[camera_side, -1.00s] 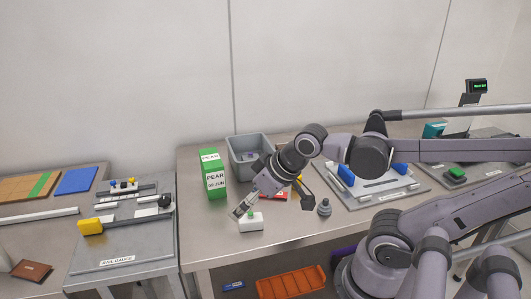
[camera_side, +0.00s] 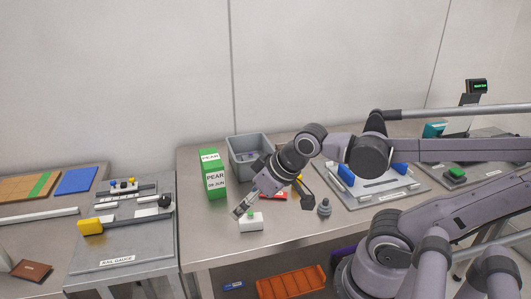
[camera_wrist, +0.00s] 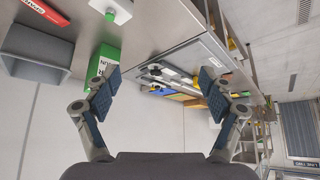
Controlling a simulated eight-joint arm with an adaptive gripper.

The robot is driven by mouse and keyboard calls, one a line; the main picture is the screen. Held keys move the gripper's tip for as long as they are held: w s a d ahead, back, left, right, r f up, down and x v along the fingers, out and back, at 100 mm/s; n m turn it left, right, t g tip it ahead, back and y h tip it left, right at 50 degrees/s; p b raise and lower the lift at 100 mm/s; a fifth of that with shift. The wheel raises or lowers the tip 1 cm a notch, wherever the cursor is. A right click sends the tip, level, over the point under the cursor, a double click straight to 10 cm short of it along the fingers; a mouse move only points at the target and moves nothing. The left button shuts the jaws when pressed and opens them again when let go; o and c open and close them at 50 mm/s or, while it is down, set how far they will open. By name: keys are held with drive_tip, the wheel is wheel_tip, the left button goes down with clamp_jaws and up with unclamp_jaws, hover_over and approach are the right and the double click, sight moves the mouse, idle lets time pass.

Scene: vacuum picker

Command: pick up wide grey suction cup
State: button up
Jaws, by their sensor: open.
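A grey stepped cup-shaped piece (camera_side: 324,208), which looks like the grey suction cup, stands upright on the metal bench in the side view. My gripper (camera_side: 275,208) is wide open and empty, tilted, to the left of this piece. Its right finger is close to the piece; I cannot tell whether they touch. Its left finger reaches down by a white box with a green button (camera_side: 251,222). In the wrist view my gripper (camera_wrist: 160,92) has its blue-padded fingers far apart with nothing between them. The grey piece does not show in the wrist view.
A plate with blue blocks (camera_side: 400,190) lies to the right. The bench front is mostly clear.

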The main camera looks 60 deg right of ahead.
drive_tip(key=shift+c, duration=0.3)
drive_tip(key=m+g, duration=0.7)
drive_tip(key=m, duration=1.5)
approach(326, 199)
drive_tip(key=shift+w+d+f, duration=0.1)
drive_tip(key=shift+w+d, duration=0.05)
wheel_tip(326, 199, down, 4)
drive_tip(key=shift+f, duration=0.15)
drive_tip(key=shift+a+f, duration=0.2)
drive_tip(key=shift+f, duration=2.85)
drive_tip(key=c, duration=1)
